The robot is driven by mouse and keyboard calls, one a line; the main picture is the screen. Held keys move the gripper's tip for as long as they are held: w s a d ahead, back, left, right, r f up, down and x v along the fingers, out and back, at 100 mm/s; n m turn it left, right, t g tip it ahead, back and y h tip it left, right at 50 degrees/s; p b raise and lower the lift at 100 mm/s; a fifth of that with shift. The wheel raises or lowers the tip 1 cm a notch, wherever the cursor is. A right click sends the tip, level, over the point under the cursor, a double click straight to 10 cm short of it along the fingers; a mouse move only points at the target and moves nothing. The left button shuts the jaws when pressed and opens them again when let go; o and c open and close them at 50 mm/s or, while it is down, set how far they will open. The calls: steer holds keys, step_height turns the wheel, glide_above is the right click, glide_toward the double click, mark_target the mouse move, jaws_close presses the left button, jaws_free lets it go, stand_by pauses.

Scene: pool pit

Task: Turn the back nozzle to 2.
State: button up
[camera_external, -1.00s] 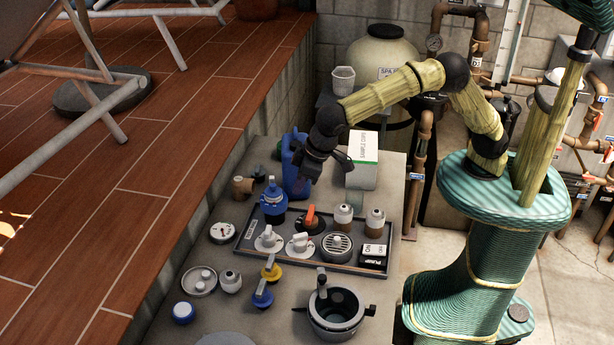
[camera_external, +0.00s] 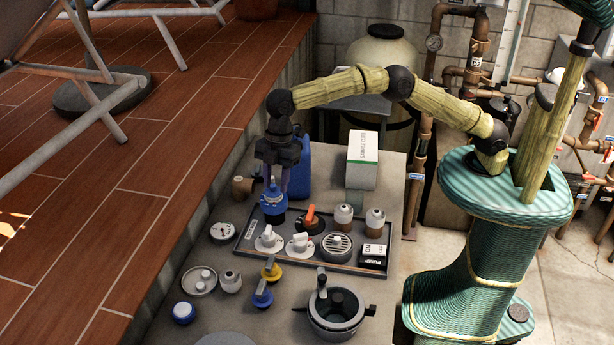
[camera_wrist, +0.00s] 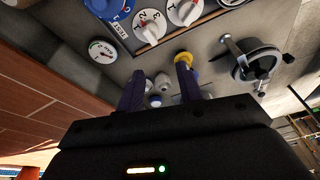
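A panel tray (camera_external: 355,268) on the bench holds several nozzles and dials. At its back left stands a blue nozzle (camera_external: 273,204); its blue base with printed digits shows at the top of the wrist view (camera_wrist: 108,6). In front of it are two white knobs, the left one (camera_external: 267,239) and the right one (camera_external: 300,242); numbered faces show around them in the wrist view (camera_wrist: 150,26). An orange-handled knob (camera_external: 310,217) sits behind the right one. I cannot read which number the blue nozzle points to. My gripper (camera_external: 276,182) points down just above the blue nozzle; its fingers are apart and empty in the wrist view (camera_wrist: 160,80).
A blue jug (camera_external: 299,168) stands close behind my gripper, and a white-and-green box (camera_external: 362,160) is to its right. A gauge (camera_external: 222,232), yellow and blue valves (camera_external: 271,270) and a dark pot (camera_external: 336,310) lie nearer. The wooden deck edge (camera_external: 180,205) rises at left.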

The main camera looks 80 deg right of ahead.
mark_target(269, 228)
steer(key=w+d+n, duration=0.1)
steer(key=w+d+n+y, duration=0.1)
steer(key=d, duration=0.1)
steer(key=w+d+r+n, duration=0.1)
steer(key=n, duration=0.1)
steer(key=shift+d+r+g+y, duration=0.1)
steer(key=shift+d+g+y, duration=0.2)
steer(key=shift+d+g, duration=0.1)
steer(key=p+x, duration=0.2)
steer(key=x, duration=1.5)
steer(key=shift+f+p, duration=0.25)
steer(key=shift+p, duration=0.1)
jaws_close()
